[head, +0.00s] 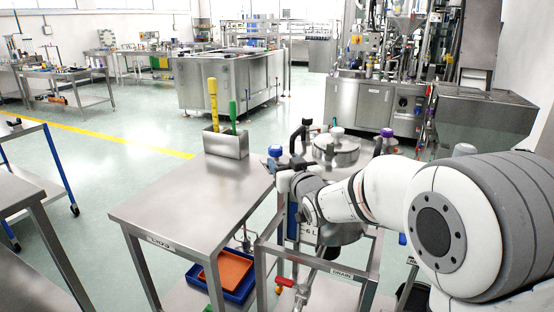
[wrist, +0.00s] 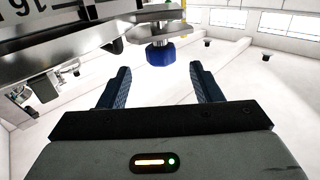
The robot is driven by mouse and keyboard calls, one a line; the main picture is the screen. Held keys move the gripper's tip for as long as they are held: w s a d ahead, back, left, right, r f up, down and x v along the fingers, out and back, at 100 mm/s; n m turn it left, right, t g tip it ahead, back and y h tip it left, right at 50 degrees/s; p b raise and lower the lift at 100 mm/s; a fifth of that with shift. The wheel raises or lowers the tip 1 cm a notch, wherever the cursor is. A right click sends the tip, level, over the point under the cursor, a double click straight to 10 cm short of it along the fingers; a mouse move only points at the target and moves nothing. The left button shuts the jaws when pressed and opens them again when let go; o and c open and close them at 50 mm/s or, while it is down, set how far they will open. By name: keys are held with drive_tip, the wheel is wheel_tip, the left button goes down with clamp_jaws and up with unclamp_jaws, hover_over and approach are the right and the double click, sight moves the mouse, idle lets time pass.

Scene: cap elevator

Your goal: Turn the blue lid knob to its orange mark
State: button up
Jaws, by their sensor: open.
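The blue lid knob (head: 275,151) shows in the head view at the left edge of the steel vessel's lid (head: 336,150). It also shows in the wrist view (wrist: 160,54), under a metal tab, just past the fingertips and between their lines. My gripper (head: 270,164) is beside the knob in the head view and partly overlaps it. In the wrist view my gripper (wrist: 160,70) is open, with its two dark blue fingers apart and nothing between them. I cannot make out an orange mark in either view.
A purple knob (head: 387,132), a white knob (head: 337,131) and a black handle stand on or around the lid. A steel table (head: 185,190) to the left carries a holder (head: 226,143) with yellow and green tools. Its front top is clear. A frame labelled DRAIN (head: 342,274) is below.

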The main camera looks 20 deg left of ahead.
sight(278, 154)
drive_tip(key=p+x, duration=0.1)
drive_tip(key=x, duration=0.6)
drive_tip(key=shift+w+a, duration=0.2)
drive_tip(key=shift+a, duration=0.05)
drive_tip(key=shift+c, duration=0.3)
drive_tip(key=c, duration=0.9)
